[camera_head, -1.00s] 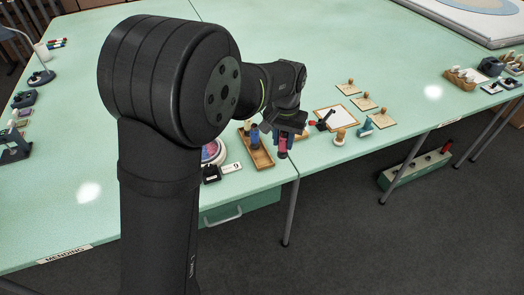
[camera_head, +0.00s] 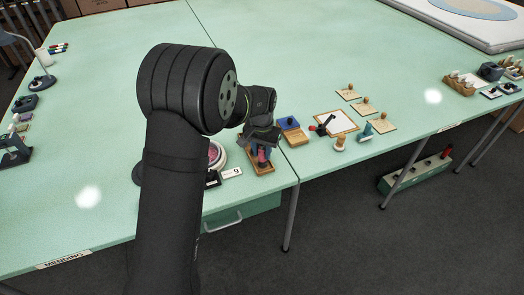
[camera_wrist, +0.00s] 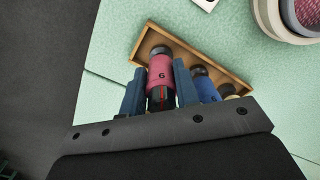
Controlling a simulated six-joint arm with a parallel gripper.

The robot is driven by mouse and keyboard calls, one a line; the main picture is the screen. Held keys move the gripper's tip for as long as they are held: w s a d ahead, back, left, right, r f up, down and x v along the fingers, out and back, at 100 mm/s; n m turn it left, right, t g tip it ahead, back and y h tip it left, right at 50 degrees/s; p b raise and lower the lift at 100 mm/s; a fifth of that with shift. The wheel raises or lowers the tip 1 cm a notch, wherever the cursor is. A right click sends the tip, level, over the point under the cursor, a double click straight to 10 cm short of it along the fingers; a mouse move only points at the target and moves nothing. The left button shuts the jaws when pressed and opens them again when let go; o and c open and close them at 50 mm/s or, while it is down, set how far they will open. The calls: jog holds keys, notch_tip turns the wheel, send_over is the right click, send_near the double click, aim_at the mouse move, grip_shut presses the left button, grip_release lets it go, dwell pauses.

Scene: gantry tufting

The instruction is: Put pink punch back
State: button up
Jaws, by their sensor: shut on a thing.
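My gripper (camera_wrist: 157,78) is shut on the pink punch (camera_wrist: 160,71), one finger on each side of it. The punch's dark end points away from me, over the near end of the shallow wooden tray (camera_wrist: 209,53). In the head view, the pink punch (camera_head: 262,157) hangs below my gripper (camera_head: 262,146) at the tray (camera_head: 262,171). I cannot tell whether it touches the tray floor. A further pale punch (camera_wrist: 228,91) is partly hidden by my gripper body.
A round container (camera_head: 215,154) and a card marked 9 (camera_head: 231,172) lie left of the tray. A blue pad on wood (camera_head: 293,132), a framed white board (camera_head: 336,122) and small stamps are to the right. The table's front edge is close.

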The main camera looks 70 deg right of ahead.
jog(key=o, duration=0.9)
jog(key=shift+f, duration=0.15)
notch_tip(320, 180, up, 12)
jog(key=shift+r, duration=0.2)
jog(key=shift+f, duration=0.1)
notch_tip(320, 180, down, 13)
jog(key=shift+r, duration=2.35)
